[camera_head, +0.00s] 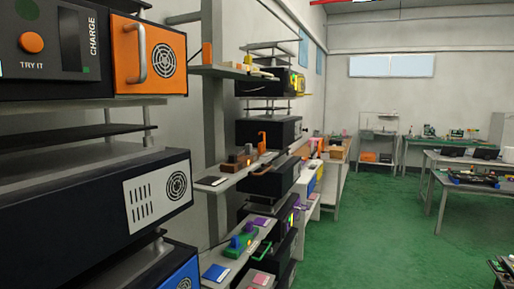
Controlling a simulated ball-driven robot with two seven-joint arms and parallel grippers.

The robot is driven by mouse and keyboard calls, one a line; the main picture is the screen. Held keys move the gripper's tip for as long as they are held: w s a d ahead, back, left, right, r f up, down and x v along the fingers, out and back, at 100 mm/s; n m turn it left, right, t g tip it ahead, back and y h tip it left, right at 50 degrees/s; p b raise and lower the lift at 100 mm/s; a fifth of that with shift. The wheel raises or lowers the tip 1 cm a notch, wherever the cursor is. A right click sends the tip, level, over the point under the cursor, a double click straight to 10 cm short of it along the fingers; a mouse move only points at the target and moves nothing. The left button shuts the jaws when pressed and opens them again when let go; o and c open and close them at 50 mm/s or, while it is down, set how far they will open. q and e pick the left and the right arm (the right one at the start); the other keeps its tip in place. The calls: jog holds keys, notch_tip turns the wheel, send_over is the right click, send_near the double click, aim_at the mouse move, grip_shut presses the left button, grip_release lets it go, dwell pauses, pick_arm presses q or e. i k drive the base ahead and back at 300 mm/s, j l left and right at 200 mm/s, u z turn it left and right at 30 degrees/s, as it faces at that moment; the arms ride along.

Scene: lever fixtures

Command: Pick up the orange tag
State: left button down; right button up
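No piece in the head camera view is clearly the orange tag. A small upright orange piece (262,142) stands on a grey shelf at the middle of the picture, beside dark and brown fixtures. Neither of my grippers shows in this view.
A large black unit with an orange door (183,72) and an orange knob (32,42) fills the near left. Shelves (232,180) with coloured fixtures run along the left wall. Open green floor (375,235) lies to the right, with grey tables (465,183) beyond.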

aim_at(262, 146)
jog(key=i+l+u, duration=0.1)
jog(key=u, duration=0.35)
jog(key=i+l+u, duration=0.2)
jog(key=u, duration=0.25)
jog(key=i+l+u, duration=0.1)
jog(key=i+l, duration=0.15)
jog(key=i+l+u, duration=0.15)
jog(key=l, duration=0.25)
jog(key=i+l+u, duration=0.1)
jog(key=i+l, duration=0.15)
jog(key=l, duration=0.15)
jog(key=i+l+u, duration=0.15)
jog(key=l, duration=0.25)
jog(key=i+l+u, duration=0.1)
jog(key=l, duration=0.3)
jog(key=i, duration=0.1)
